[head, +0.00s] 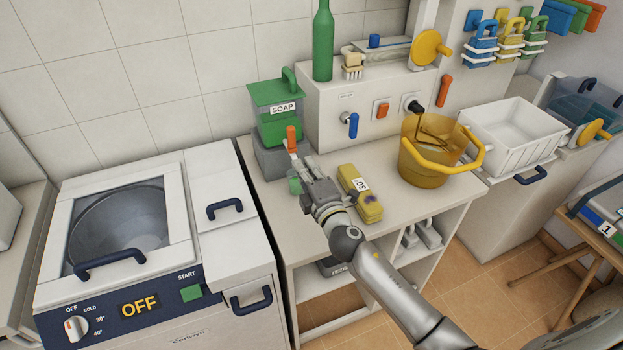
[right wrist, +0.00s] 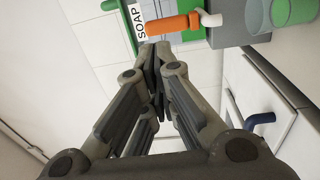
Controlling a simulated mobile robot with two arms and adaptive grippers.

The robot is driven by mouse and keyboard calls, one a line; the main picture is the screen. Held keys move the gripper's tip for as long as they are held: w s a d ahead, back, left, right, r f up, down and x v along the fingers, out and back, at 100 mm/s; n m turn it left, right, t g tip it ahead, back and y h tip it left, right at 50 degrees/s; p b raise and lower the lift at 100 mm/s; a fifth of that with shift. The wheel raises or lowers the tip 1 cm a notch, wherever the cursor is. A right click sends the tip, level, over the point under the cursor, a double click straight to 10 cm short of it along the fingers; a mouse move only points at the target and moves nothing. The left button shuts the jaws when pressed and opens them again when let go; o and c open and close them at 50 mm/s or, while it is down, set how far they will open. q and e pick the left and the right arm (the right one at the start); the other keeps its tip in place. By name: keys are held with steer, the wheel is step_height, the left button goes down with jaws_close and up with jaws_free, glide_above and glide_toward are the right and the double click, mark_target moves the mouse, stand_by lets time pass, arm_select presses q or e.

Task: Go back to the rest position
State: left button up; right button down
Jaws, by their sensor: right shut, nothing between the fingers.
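My right gripper (head: 304,168) is over the counter (head: 428,212), in front of the green soap dispenser (head: 277,108). In the right wrist view its fingers (right wrist: 156,50) are closed together with nothing between them. Past the fingertips is the dispenser's orange lever (right wrist: 172,25) with a white spout; whether the fingers touch it cannot be told. A green cup (head: 294,185) stands below the spout, partly hidden by the gripper. A yellow sponge (head: 360,193) lies on the counter just right of the gripper. My left gripper is not in view.
A yellow bucket (head: 425,150) stands on the counter to the right, beside a white basin (head: 513,137). A washing machine (head: 120,235) reading OFF stands at the left. A green bottle (head: 323,45) is on the raised ledge behind. The counter front between sponge and bucket is clear.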

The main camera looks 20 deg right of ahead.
steer(key=s+d+f+m+g+h, duration=0.2)
steer(key=s+d+f+m+g, duration=0.25)
steer(key=s, duration=0.45)
steer(key=s+d+f+m+g+h, duration=0.1)
steer(key=s+f+m+g+h, duration=0.15)
steer(key=s+f+m, duration=0.45)
steer(key=s+a+f+m+g+y, duration=0.2)
steer(key=s+a+g, duration=0.15)
steer(key=s, duration=0.75)
steer(key=s+a+f+m+g+y, duration=0.25)
steer(key=s+g, duration=0.25)
steer(key=s, duration=0.6)
step_height(320, 180, down, 27)
steer(key=s+b, duration=0.2)
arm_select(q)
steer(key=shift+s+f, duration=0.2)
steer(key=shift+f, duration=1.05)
arm_select(e)
steer(key=s+d+f+g, duration=0.2)
steer(key=s+d+f, duration=0.1)
steer(key=s+f, duration=1.2)
steer(key=shift+s+d+f+h, duration=0.2)
steer(key=shift+s+f+h, duration=0.15)
steer(key=shift+s, duration=0.2)
